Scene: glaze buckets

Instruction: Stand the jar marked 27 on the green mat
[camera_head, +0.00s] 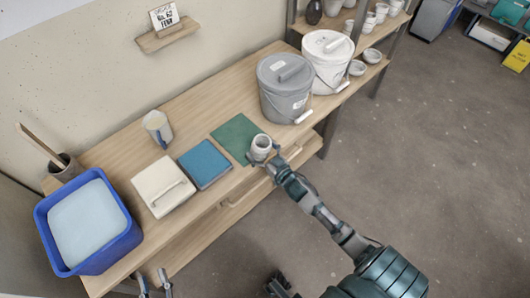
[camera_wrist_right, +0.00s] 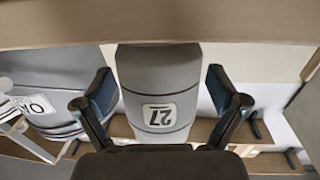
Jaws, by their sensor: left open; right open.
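The jar marked 27 (camera_head: 261,147) is pale grey and upright, with its mouth up, at the front right edge of the green mat (camera_head: 233,133). I cannot tell whether its base is fully on the mat. My left gripper (camera_head: 154,284) is open and empty at the bottom left, by the bench front.
A grey lidded bucket (camera_head: 284,95) and a white bucket (camera_head: 327,65) stand just behind and right of the mat. A blue mat (camera_head: 204,164), white slab (camera_head: 152,190), mug (camera_head: 158,125) and blue tub (camera_head: 122,243) are to the left. Bare wood lies behind the mats.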

